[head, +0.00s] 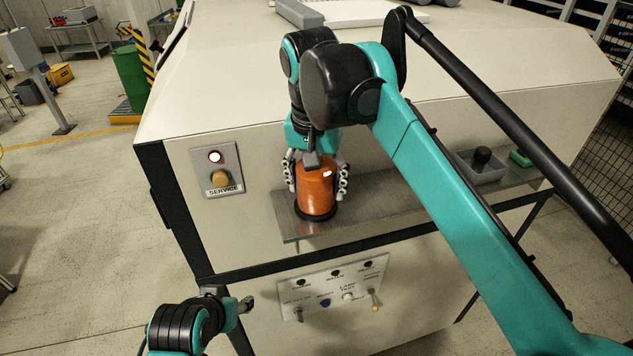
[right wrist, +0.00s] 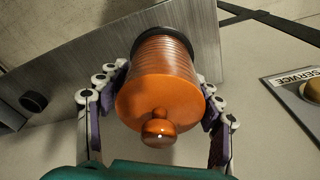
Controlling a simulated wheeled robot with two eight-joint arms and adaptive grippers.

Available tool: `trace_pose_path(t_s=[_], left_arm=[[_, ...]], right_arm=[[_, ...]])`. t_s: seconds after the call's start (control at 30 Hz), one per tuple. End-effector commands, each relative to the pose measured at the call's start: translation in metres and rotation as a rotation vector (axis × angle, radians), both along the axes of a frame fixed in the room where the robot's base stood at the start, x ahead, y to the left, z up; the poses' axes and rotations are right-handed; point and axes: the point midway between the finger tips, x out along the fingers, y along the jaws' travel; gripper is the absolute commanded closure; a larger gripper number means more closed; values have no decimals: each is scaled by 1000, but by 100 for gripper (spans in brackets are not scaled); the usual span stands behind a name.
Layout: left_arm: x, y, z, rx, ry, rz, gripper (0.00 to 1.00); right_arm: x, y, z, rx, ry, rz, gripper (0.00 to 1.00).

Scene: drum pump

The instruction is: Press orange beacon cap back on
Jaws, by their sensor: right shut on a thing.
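The orange beacon cap (head: 316,190) is upright, a ribbed cylinder with a small round knob on top. It also shows in the right wrist view (right wrist: 160,98), with its knob toward the camera. My right gripper (head: 317,178) is shut on its sides from above, with fingers on both sides. A black ring-like base (head: 316,214) is directly under the cap on the metal shelf (head: 290,228). I cannot tell whether the cap is fully seated in it. My left gripper (head: 246,304) is low at the left, away from the cap; its finger opening is unclear.
A SERVICE panel (head: 217,170) with a lit lamp and a yellowish button is left of the shelf. A control panel (head: 335,287) with switches is below. A grey tray (head: 480,166) with a dark knob and a green block (head: 520,158) are at the shelf's right.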

Motion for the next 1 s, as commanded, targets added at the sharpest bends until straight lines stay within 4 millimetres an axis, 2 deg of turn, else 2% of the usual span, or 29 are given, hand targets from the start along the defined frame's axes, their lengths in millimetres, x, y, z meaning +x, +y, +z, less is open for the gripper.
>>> trace_pose_path(t_s=[0.43,0.47,0.53,0.57,0.77,0.8,0.83,1.0], left_arm=[[0,0,1,0,0,0,50],[0,0,1,0,0,0,50],[0,0,1,0,0,0,50],[0,0,1,0,0,0,50],[0,0,1,0,0,0,50],[0,0,1,0,0,0,50],[0,0,1,0,0,0,50],[0,0,1,0,0,0,50]], right_arm=[[0,0,-2,0,0,0,62],[0,0,-2,0,0,0,32],[0,0,-2,0,0,0,13],[0,0,-2,0,0,0,10],[0,0,-2,0,0,0,10],[0,0,-2,0,0,0,7],[0,0,-2,0,0,0,0],[0,0,-2,0,0,0,0]])
